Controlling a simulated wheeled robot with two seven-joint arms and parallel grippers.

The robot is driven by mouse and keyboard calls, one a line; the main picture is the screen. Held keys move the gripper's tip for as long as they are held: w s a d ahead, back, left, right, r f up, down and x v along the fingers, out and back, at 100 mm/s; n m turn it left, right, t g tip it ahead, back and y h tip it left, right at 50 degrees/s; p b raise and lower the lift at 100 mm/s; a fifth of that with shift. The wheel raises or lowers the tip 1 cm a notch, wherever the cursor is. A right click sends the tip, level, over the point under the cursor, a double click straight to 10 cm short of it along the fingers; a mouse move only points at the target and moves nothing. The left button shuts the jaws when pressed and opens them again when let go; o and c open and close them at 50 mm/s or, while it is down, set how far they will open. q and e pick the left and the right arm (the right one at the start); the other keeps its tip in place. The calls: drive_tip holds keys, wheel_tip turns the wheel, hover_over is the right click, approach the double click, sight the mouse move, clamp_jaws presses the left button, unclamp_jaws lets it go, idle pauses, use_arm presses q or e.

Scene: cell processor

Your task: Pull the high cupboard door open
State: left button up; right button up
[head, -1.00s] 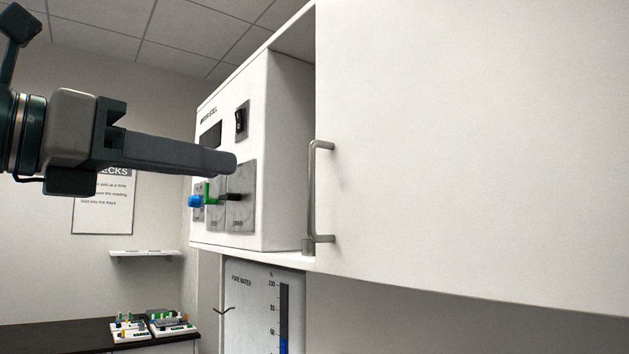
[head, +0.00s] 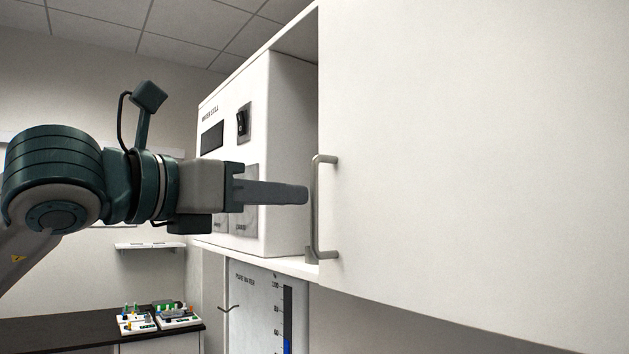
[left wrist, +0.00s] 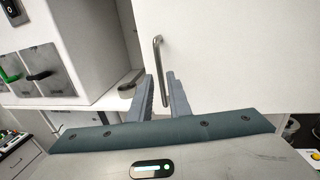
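The high cupboard door (head: 470,150) is a large plain white panel filling the right of the head view. It also shows in the left wrist view (left wrist: 235,50). Its upright grey bar handle (head: 316,210) is near the door's left edge. My left gripper (head: 306,194) comes in from the left, its fingertips level with the handle's middle and right beside it. In the left wrist view, the two fingers (left wrist: 160,76) are spread apart, with the handle (left wrist: 157,50) lined up in the gap between them. I cannot tell whether they touch it. My right gripper is not in view.
A white box-shaped machine (head: 285,130) with a black switch stands on the shelf left of the door. A water level panel (head: 258,300) is below it. Sets of small coloured parts (head: 160,318) sit on a dark counter (head: 60,335) at lower left.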

sight(312, 197)
use_arm(q)
drive_tip(key=p+x, duration=0.2)
drive_tip(key=x, duration=0.3)
drive_tip(key=shift+w+d+r, duration=0.15)
drive_tip(key=shift+w+d+p, duration=0.45)
drive_tip(key=shift+d+p, duration=0.05)
clamp_jaws()
